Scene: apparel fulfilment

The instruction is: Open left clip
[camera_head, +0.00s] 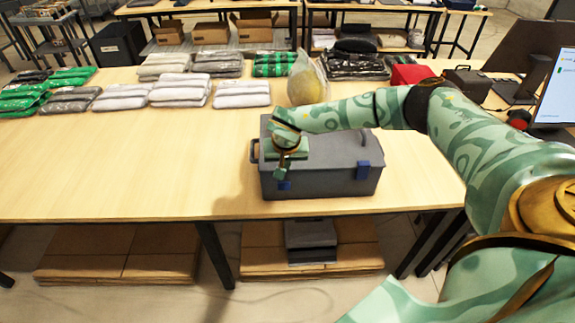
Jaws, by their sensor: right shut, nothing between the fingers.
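A dark grey toolbox (325,180) with a lid stands on the wooden table near its front edge. It has two blue clips on its front face. The left clip (285,186) is partly hidden by my gripper, and I cannot tell whether it is open or fastened. The right clip (363,171) shows in full. My right gripper (280,174) points down at the left clip, over the front of the box. It is shut and empty; I cannot tell whether it touches the clip. My left gripper is not in view.
Stacks of folded grey and white garments (180,89) and green packs (60,78) line the table's back left. A filled clear bag (307,80) stands behind the box. A red box (411,74) and a monitor (556,95) are at the right. The table left of the box is clear.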

